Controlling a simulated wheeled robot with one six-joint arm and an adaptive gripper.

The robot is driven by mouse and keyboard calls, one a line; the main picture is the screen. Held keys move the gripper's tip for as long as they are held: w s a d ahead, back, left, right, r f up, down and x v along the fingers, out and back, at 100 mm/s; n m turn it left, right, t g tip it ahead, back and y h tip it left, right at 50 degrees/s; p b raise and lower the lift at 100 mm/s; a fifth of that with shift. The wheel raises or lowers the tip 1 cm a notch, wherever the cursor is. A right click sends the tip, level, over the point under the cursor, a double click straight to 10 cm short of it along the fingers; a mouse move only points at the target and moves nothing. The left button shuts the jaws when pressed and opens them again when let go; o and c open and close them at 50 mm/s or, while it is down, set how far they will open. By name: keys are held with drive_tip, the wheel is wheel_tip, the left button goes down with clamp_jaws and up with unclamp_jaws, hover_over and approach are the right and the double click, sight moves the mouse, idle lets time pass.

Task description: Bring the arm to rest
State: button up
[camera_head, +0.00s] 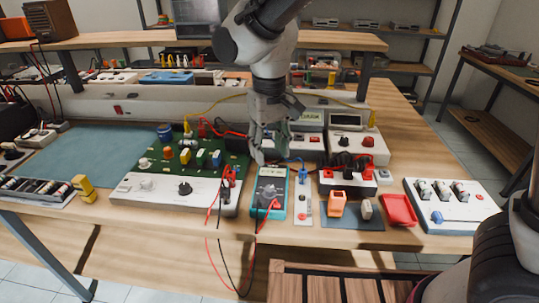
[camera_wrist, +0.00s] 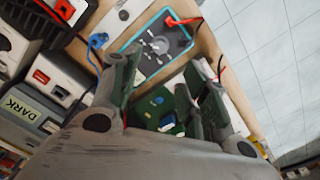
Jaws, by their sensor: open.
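My gripper (camera_head: 270,148) hangs down from the arm over the middle of the workbench (camera_head: 393,160), in front of the box labelled DARK (camera_head: 309,118). Its fingers are apart, and I see nothing held between them in the wrist view (camera_wrist: 165,68). A teal-edged multimeter (camera_head: 271,188) lies just in front of and below the gripper; it also shows beyond the fingers in the wrist view (camera_wrist: 157,45). The exact height of the fingertips above the bench is hard to tell.
A green circuit board (camera_head: 232,163) with components and cables lies left of the gripper. An orange holder (camera_head: 337,203), a red tray (camera_head: 398,210) and a white panel (camera_head: 455,212) stand right. A raised shelf (camera_head: 120,39) runs behind. Red and black leads hang over the front edge.

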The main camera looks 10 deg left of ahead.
drive_tip(key=s+d+r+m+t, duration=0.1)
drive_tip(key=s+d+r+m, duration=0.1)
drive_tip(key=d, duration=1.2)
drive_tip(key=s+d+r+m+t, duration=0.2)
drive_tip(key=s+d+r, duration=0.3)
drive_tip(key=d, duration=0.9)
drive_tip(key=s+d+r+m+t, duration=0.1)
drive_tip(key=s+d+r+m, duration=0.1)
drive_tip(key=d, duration=1.1)
wheel_tip(320, 180, up, 2)
drive_tip(key=shift+s+d+r+m, duration=0.1)
drive_tip(key=shift+s+d+m, duration=0.3)
drive_tip(key=shift+s, duration=0.4)
